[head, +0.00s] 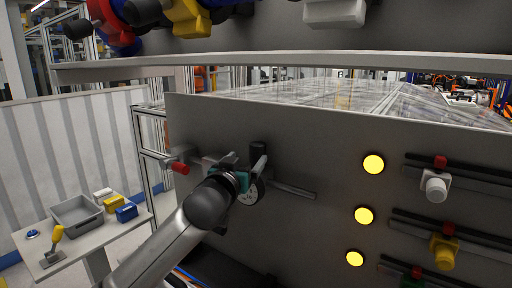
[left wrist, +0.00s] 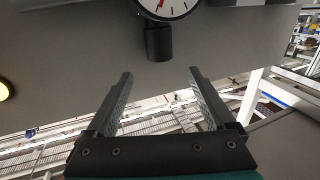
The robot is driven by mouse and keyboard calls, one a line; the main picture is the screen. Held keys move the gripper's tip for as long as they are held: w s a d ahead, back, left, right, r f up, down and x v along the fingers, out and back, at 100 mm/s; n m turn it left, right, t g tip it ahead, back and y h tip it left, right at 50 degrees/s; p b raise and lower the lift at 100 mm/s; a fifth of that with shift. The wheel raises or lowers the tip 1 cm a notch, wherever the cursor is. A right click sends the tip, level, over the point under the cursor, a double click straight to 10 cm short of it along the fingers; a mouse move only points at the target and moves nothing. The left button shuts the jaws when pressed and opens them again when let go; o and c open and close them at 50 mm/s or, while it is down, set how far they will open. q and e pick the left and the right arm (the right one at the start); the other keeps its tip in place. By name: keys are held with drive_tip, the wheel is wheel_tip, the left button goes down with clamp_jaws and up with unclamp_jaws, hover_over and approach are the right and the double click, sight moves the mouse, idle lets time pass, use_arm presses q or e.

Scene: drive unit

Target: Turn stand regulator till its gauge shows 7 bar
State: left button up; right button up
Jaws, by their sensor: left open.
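The stand regulator is mounted on a grey upright panel (head: 310,150). Its dark cylindrical knob (head: 258,149) stands above a round white gauge (head: 251,192), partly hidden by my gripper. In the left wrist view the knob (left wrist: 158,43) hangs below the gauge (left wrist: 168,9), which is cut off by the top edge. A red needle shows, but the value cannot be read. My left gripper (head: 243,163) is open in front of the regulator. In the left wrist view its fingertips (left wrist: 160,73) are apart and empty, with the knob just beyond the gap. My right gripper is not in view.
Pipes run sideways from the regulator, with a red-ended valve (head: 180,168) on the left. Yellow lamps (head: 373,164) and rails with coloured knobs (head: 435,187) are on the right. A side table (head: 85,245) with a grey bin (head: 77,216) stands lower left. A shelf (head: 300,62) crosses above.

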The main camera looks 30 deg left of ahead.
sight(255, 149)
use_arm(q)
drive_tip(key=w, duration=0.2)
drive_tip(key=w+a, duration=0.1)
drive_tip(key=w, duration=0.4)
drive_tip(key=shift+w+a+p, duration=0.1)
drive_tip(key=shift+a+p, duration=0.05)
drive_tip(key=shift+p, duration=0.25)
drive_tip(key=shift+w+a, duration=0.15)
drive_tip(key=shift+w, duration=0.8)
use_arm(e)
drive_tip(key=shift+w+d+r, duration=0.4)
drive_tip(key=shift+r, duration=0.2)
